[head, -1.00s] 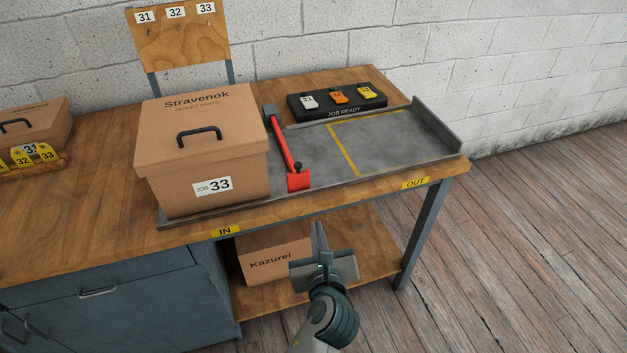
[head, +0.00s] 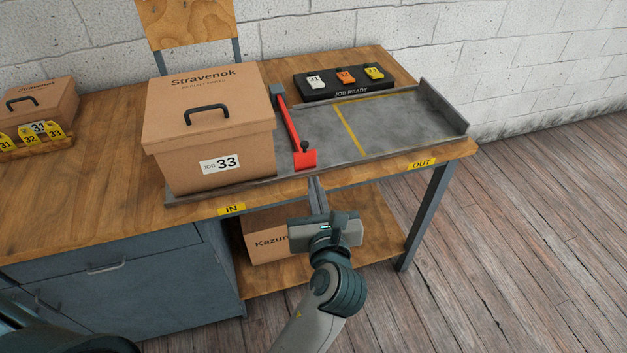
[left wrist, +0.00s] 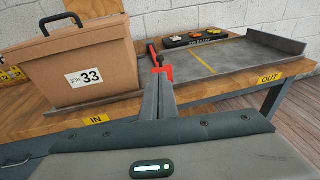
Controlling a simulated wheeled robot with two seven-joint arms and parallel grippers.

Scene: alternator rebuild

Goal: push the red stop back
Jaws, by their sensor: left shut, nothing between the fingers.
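The red stop (head: 291,131) is a long red bar lying across the grey tray (head: 390,125), with a black knob and a red plate at its near end. It also shows in the left wrist view (left wrist: 154,58), its near end partly hidden by my fingers. The cardboard box marked 33 (head: 210,135) stands on the tray just left of it. My left gripper (head: 315,182) is shut and empty, at the bench's front edge with its fingers pointing at the stop's near end. I cannot tell whether they touch. My right gripper is not in view.
A black holder (head: 343,85) with white, orange and yellow tags stands behind the tray. The tray is clear right of the stop, up to a raised end wall (head: 445,108). Another box (head: 266,240) sits on the lower shelf.

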